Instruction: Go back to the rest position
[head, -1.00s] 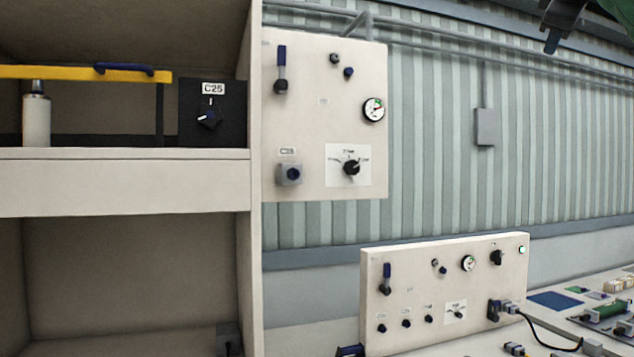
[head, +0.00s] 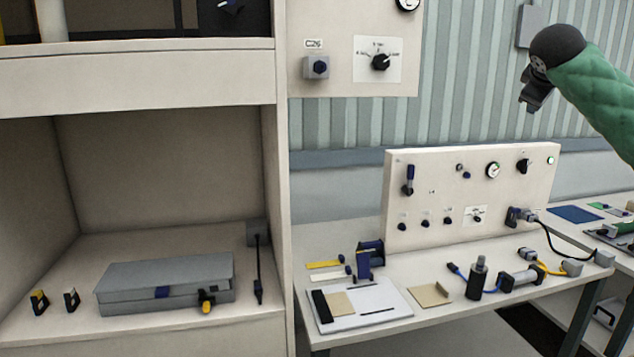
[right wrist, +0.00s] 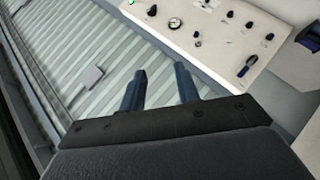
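My right gripper (head: 532,96) is raised at the upper right of the head view, at the end of my green-sleeved right arm, in front of the corrugated wall. In the right wrist view its two dark blue fingers (right wrist: 160,90) stand apart with nothing between them. The small upright control panel (head: 470,200) on the workbench lies below and left of it in the head view, and the panel also shows at the top of the right wrist view (right wrist: 215,25). My left gripper is in neither view.
The workbench (head: 400,335) holds a white board, a dark cylinder (head: 478,278) and cabled connectors. At left, a shelf unit (head: 140,85) holds a closed grey case (head: 170,275). A larger panel (head: 345,80) hangs on the wall. The space around my right gripper is clear.

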